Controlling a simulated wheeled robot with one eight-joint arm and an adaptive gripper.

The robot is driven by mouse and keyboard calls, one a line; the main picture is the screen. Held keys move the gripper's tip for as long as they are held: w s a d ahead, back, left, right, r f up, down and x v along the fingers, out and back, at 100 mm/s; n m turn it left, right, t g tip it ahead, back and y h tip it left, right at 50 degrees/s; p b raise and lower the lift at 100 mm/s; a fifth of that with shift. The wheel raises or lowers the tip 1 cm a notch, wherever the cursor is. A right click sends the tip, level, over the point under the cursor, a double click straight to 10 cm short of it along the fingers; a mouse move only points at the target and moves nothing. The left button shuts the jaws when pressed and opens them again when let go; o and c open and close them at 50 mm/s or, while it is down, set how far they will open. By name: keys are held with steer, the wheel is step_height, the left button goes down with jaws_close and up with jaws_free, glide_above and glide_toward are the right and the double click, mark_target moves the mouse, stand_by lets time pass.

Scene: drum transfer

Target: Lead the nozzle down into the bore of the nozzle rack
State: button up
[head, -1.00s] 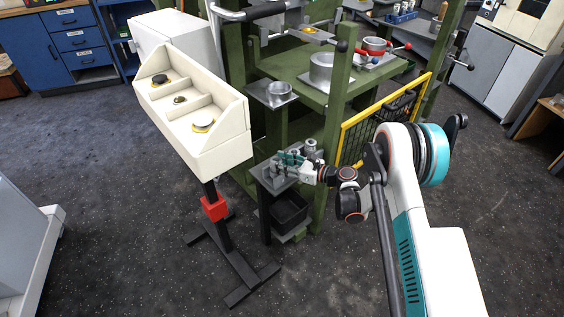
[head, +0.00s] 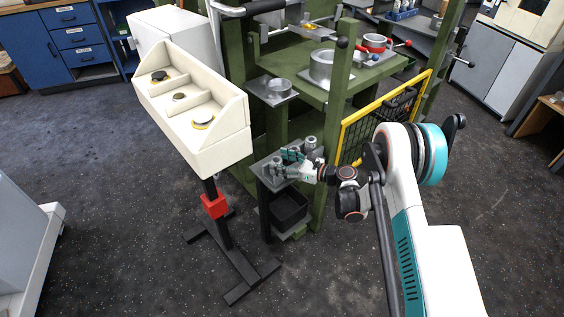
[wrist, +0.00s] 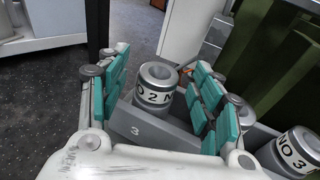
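A grey metal nozzle (wrist: 155,82) with a white band reading NO 2 stands between the fingers of my gripper (wrist: 160,88) in the wrist view. The fingers, with teal pads, are apart and a narrow gap shows on each side of the nozzle. The nozzle rack (wrist: 150,122), grey and marked 3, lies under and around it. The nozzle looks upright, with its lower end hidden behind the rack's front edge, so its bore is not visible. In the head view my gripper (head: 293,155) is at the small rack (head: 268,180) beside the green frame.
A second nozzle (wrist: 296,152), marked NO 3, stands at the right. A black bin (head: 288,208) is below the rack. A green post (head: 333,120) and yellow-edged mesh guard (head: 385,118) stand close by. A cream control box (head: 195,110) is to the left.

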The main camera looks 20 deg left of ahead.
steer(key=v, duration=1.2)
steer(key=shift+f, duration=0.1)
stand_by(0.4)
